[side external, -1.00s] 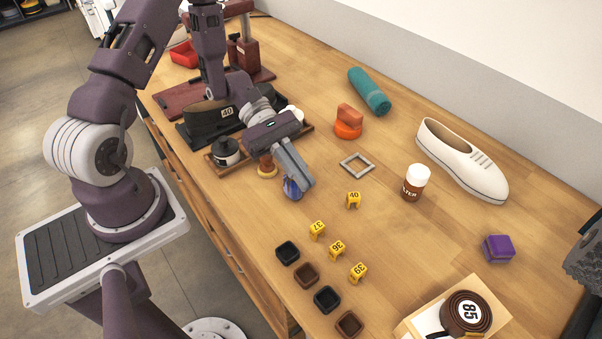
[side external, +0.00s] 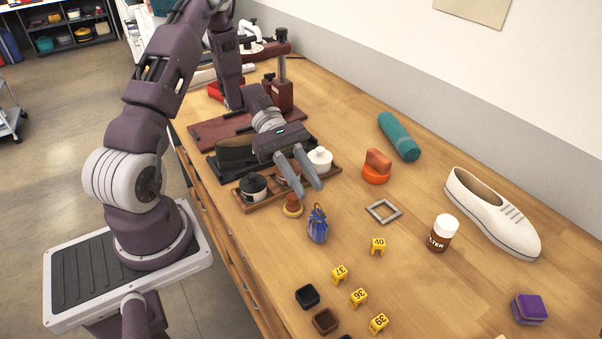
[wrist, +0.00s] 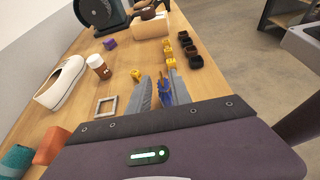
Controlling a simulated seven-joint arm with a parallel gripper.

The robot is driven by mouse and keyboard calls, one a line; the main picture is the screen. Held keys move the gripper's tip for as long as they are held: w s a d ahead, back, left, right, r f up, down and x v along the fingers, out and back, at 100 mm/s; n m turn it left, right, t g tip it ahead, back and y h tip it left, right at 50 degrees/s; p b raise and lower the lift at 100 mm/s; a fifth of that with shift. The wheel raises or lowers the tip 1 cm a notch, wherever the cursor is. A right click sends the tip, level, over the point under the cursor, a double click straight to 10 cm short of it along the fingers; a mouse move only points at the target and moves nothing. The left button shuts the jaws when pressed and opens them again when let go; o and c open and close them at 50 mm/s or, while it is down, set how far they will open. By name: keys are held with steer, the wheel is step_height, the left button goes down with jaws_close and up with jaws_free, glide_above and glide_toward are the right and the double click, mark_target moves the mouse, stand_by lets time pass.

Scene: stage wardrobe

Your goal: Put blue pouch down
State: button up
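The blue pouch (side external: 317,225) stands upright on the wooden bench, its gathered neck and small loop at the top. My gripper (side external: 309,189) is above and behind it on the side toward the tray, with its two fingers apart and nothing between them. In the wrist view the pouch (wrist: 165,92) shows in line with the gap between the fingers (wrist: 163,82), beyond them and partly hidden.
A small orange-brown knobbed item (side external: 293,205) stands close left of the pouch. A wooden tray (side external: 262,203) with jars lies behind. A grey square frame (side external: 383,211) and yellow number markers (side external: 378,246) are to the right. Bare bench lies between them.

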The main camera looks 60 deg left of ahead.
steer(key=v, duration=0.3)
steer(key=shift+r, duration=0.4)
steer(key=s+d+r+m+t+y, duration=0.2)
steer(key=s+d+r+m+y, duration=0.1)
steer(key=s+r+m+y, duration=0.3)
steer(key=s+d+r+m+t+y, duration=0.3)
steer(key=s+r+m+y, duration=0.4)
steer(key=m, duration=0.4)
step_height(320, 180, up, 3)
steer(key=shift+s+d+f+m+t+y, duration=0.1)
steer(key=shift+s+d+m+t+y, duration=0.2)
steer(key=shift+s, duration=0.4)
steer(key=shift+a, duration=0.1)
